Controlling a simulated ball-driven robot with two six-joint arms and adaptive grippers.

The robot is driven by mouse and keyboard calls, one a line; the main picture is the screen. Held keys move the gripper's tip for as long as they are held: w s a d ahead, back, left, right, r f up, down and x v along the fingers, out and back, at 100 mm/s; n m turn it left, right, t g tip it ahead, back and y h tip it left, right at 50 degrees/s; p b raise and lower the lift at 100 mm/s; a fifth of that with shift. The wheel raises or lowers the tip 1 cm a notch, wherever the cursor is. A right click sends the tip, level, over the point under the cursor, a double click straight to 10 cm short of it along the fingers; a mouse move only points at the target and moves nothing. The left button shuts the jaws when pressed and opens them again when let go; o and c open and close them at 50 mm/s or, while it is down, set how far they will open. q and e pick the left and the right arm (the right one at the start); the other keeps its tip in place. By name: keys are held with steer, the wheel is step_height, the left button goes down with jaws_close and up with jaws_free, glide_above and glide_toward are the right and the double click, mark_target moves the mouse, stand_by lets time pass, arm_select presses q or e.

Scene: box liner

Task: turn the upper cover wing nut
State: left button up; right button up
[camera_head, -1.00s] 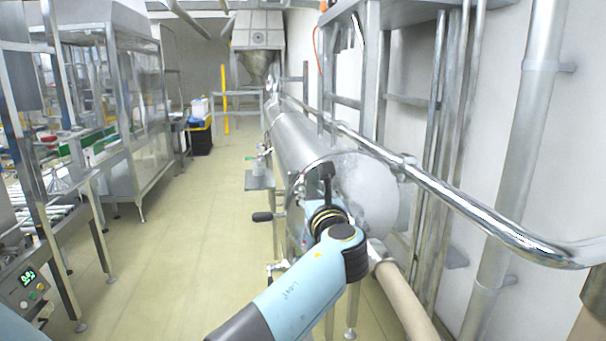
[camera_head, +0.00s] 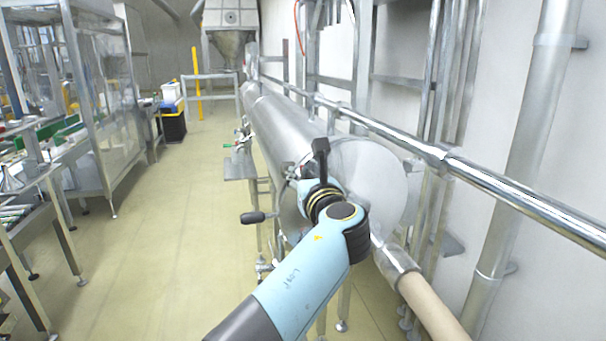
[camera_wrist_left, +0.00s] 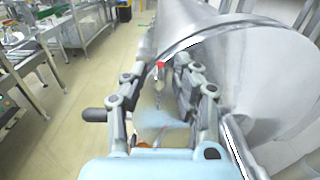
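A large steel drum (camera_head: 285,125) lies along the right side, its round end cover (camera_head: 375,180) facing me. My left arm reaches to the cover's left edge. My left gripper (camera_head: 297,172) is mostly hidden by its own wrist in the head view. In the left wrist view its two fingers (camera_wrist_left: 163,68) stand apart at the rim of the drum (camera_wrist_left: 190,15), with nothing visibly held. A small red-tipped part (camera_wrist_left: 160,66) shows between the fingertips; I cannot tell its distance. I cannot make out the upper wing nut clearly. My right gripper is not in view.
A black handle (camera_head: 256,217) sticks out left of the cover. A steel rail (camera_head: 400,145) runs along the drum's right side, and a beige hose (camera_head: 435,305) lies below right. Machines on legs stand at the left. The floor (camera_head: 165,250) between is clear.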

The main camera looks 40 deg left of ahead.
arm_select(q)
jaws_close()
